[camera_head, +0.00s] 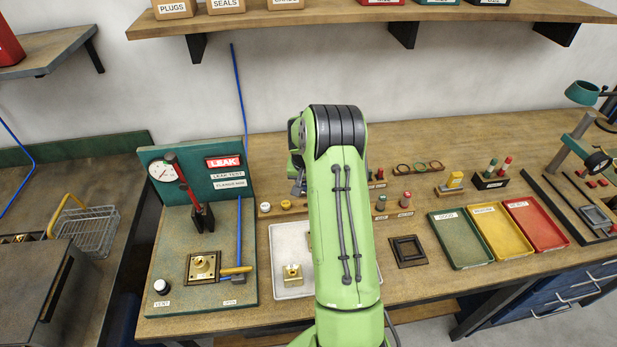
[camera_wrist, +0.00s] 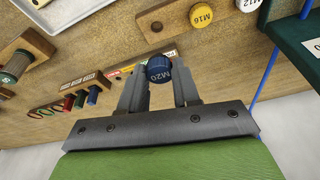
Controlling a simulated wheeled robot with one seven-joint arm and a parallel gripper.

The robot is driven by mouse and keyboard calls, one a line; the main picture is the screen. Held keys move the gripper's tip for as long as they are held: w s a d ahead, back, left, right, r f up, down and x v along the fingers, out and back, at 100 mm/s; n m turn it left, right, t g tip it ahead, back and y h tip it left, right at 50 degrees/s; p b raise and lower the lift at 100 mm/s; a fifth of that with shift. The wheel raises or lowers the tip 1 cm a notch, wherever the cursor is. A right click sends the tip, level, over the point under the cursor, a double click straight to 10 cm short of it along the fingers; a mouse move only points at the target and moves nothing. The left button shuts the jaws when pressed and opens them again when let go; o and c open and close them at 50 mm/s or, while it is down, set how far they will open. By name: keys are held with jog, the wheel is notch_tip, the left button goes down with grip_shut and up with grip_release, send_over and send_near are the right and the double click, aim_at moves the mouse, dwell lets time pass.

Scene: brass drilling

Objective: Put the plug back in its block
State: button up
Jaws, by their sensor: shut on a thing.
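My gripper (camera_wrist: 160,88) is shut on a blue plug (camera_wrist: 159,69) marked M20 in the wrist view. The plug's marked face points toward the camera. The wooden block (camera_wrist: 170,20) is just beyond the held plug, with a dark round spot, apparently an empty hole, at its near end. A yellow plug (camera_wrist: 201,16) marked M16 and a white plug (camera_wrist: 248,5) marked M12 sit in the block's row. In the head view the yellow plug (camera_head: 286,204) and the white plug (camera_head: 265,207) show left of my arm, which hides the held plug.
The leak-test stand (camera_head: 205,280) with its gauge is left of the block. A pale tray (camera_head: 290,233) with brass parts lies in front. A small rack (camera_wrist: 80,90) with red, green and blue pieces is nearby. Coloured trays (camera_head: 462,250) stand to the right.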

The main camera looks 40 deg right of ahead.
jog(key=shift+d+f, duration=0.15)
jog(key=shift+d, duration=0.05)
jog(key=shift+w+a+f+b, duration=0.1)
jog(key=shift+a+f+b, duration=0.05)
jog(key=shift+f+b, duration=0.15)
jog(key=shift+w+a+f+b, duration=0.1)
jog(key=shift+a+f+b, duration=0.05)
jog(key=shift+f, duration=0.25)
jog(key=f+b, duration=0.1)
jog(key=f, duration=0.1)
jog(key=f+b, duration=0.1)
jog(key=f, duration=0.1)
jog(key=shift+s+d, duration=0.1)
jog(key=shift+d, duration=0.1)
jog(key=shift+a+f+b, duration=0.1)
jog(key=shift+b, duration=0.3)
jog(key=shift+f+b, duration=1)
jog(key=shift+b, duration=0.45)
dwell(1.5)
dwell(0.4)
jog(key=o, duration=1.5)
